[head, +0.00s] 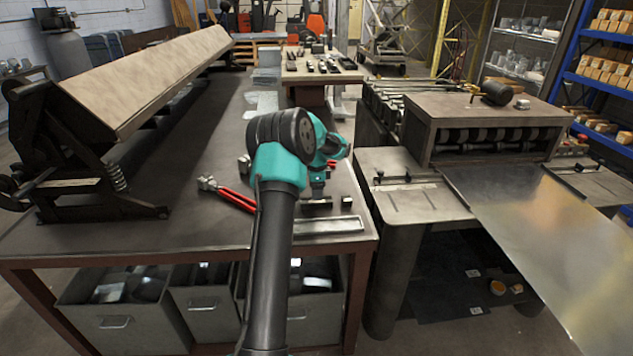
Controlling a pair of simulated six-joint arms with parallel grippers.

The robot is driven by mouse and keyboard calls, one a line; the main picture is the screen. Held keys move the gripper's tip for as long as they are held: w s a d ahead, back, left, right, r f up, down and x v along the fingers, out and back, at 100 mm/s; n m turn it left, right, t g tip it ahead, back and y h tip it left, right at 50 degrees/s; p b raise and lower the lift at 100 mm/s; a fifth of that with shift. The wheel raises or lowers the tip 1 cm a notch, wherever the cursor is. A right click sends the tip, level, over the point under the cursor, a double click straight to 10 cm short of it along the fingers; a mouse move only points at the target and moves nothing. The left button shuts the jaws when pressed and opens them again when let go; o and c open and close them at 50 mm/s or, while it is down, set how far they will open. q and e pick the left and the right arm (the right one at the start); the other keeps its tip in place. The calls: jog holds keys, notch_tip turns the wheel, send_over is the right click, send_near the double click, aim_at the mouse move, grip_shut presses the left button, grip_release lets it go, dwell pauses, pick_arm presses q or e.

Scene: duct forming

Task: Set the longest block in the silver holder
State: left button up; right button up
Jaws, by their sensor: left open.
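The silver holder (328,226) is a long, shallow tray near the front right edge of the workbench. A longer dark block (316,205) lies just behind it, under my left gripper (318,194). A short dark block (347,202) stands to the right of it. My left gripper is small in view and points down over the longer block; it is open. I cannot tell whether its fingers touch the block. My left arm hides part of the bench and perhaps the holder's left end. My right gripper is out of view.
Red-handled pliers (232,197) lie left of my arm. A large bending brake (140,80) fills the bench's left side. A roller machine (485,125) with a sheet of metal (545,230) stands right, across a gap. The bench's front left is clear.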

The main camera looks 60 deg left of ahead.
pick_arm(q)
jog(key=shift+f, duration=1.9)
jog(key=shift+c, duration=0.2)
grip_shut()
jog(key=shift+r, duration=0.2)
notch_tip(320, 180, up, 9)
jog(key=shift+f, duration=0.1)
